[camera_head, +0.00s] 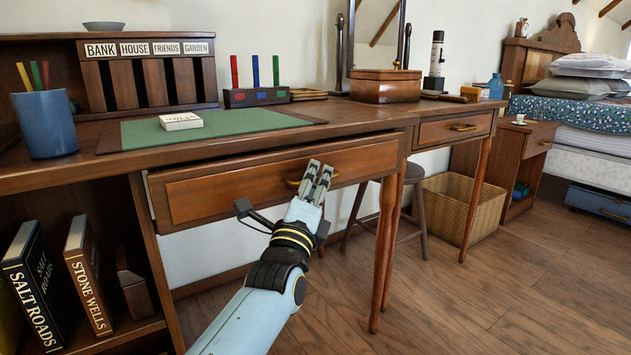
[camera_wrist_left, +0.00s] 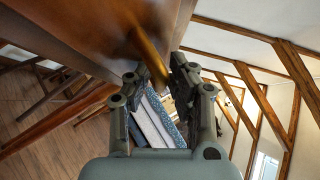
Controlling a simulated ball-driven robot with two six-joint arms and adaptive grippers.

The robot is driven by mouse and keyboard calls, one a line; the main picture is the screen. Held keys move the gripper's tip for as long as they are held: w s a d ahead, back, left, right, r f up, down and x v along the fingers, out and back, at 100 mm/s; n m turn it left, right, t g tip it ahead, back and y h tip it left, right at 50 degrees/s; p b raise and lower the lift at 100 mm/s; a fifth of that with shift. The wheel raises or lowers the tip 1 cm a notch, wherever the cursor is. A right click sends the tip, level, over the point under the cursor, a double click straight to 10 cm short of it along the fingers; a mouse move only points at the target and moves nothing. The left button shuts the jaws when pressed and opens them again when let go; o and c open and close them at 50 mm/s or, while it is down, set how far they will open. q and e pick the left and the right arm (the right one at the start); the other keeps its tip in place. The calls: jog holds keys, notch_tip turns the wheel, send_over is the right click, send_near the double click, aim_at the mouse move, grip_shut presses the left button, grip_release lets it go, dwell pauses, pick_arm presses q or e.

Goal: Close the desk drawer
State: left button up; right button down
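The wooden desk drawer (camera_head: 240,192) sits under the green-matted desktop in the head view. Its front stands out a little from the desk frame, so it looks partly pulled out. Its brass handle (camera_head: 296,183) is partly hidden behind my left gripper (camera_head: 319,173), which is at the drawer front. In the left wrist view the handle (camera_wrist_left: 150,55) is a blurred brass bar by the fingertips of my left gripper (camera_wrist_left: 158,78). The fingers are apart, with a gap between them. I cannot tell whether they touch the handle. My right gripper is not in view.
The desk (camera_head: 345,115) carries a pencil cup (camera_head: 46,124), a white block (camera_head: 181,121) and a wooden box (camera_head: 386,86). A second drawer (camera_head: 455,129) at the right looks shut. A stool (camera_head: 413,200) and wicker basket (camera_head: 450,212) stand below. Floor at the right front is clear.

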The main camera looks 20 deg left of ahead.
aim_at(300, 179)
pick_arm(q)
grip_shut()
jog(key=shift+f, duration=0.1)
jog(key=shift+a, duration=0.1)
jog(key=w+a, duration=0.2)
jog(key=a, duration=0.1)
jog(key=shift+w+f, duration=0.1)
jog(key=shift+w, duration=0.05)
jog(key=shift+w+a, duration=0.1)
jog(key=shift+w, duration=0.05)
grip_release()
jog(key=shift+a, duration=0.1)
jog(key=v, duration=1.2)
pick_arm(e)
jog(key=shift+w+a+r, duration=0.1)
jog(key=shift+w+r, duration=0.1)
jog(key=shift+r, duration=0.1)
